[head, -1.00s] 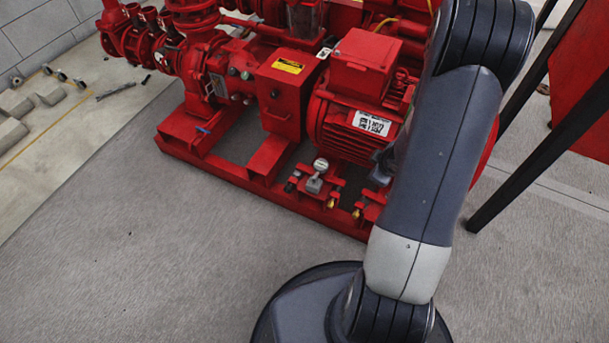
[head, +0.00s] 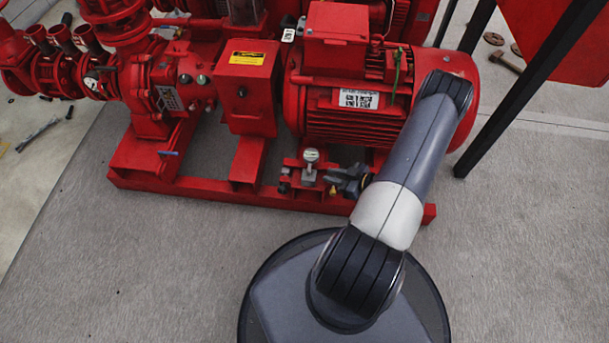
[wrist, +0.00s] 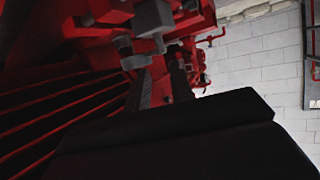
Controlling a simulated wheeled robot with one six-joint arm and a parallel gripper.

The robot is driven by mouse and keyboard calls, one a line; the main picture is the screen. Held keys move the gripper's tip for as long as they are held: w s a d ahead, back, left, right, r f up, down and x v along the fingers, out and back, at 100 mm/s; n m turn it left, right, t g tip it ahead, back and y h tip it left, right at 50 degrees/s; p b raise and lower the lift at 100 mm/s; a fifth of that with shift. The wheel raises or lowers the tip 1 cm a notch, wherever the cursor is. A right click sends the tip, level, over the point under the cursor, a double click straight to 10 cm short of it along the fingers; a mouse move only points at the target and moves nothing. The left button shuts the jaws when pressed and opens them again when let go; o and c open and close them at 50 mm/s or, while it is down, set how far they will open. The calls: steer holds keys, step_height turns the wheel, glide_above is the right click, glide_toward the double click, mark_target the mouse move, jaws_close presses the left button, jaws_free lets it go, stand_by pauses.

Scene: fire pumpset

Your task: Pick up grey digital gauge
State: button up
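The grey digital gauge (head: 310,157) stands on a small red fitting at the front of the pumpset's base in the head view. It has a round pale face above a grey block-like body. In the wrist view, a light grey block that appears to be the gauge (wrist: 152,20) shows beyond the fingertips. My gripper (head: 336,180) is just right of the gauge, with a small gap between them. The dark wrist housing hides the lower part of that view.
The red motor (head: 345,115) stands close behind the gauge. A red control box (head: 252,105) with a yellow label is to its left. The red base rail (head: 215,198) runs in front. A black post (head: 525,85) stands at right.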

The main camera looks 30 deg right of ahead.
mark_target(309, 169)
steer(key=b+x, duration=0.3)
steer(key=x, duration=0.6)
steer(key=shift+w+a+f, duration=0.15)
steer(key=shift+a+f, duration=0.15)
steer(key=shift+f, duration=0.05)
jaws_close()
steer(key=shift+r, duration=0.1)
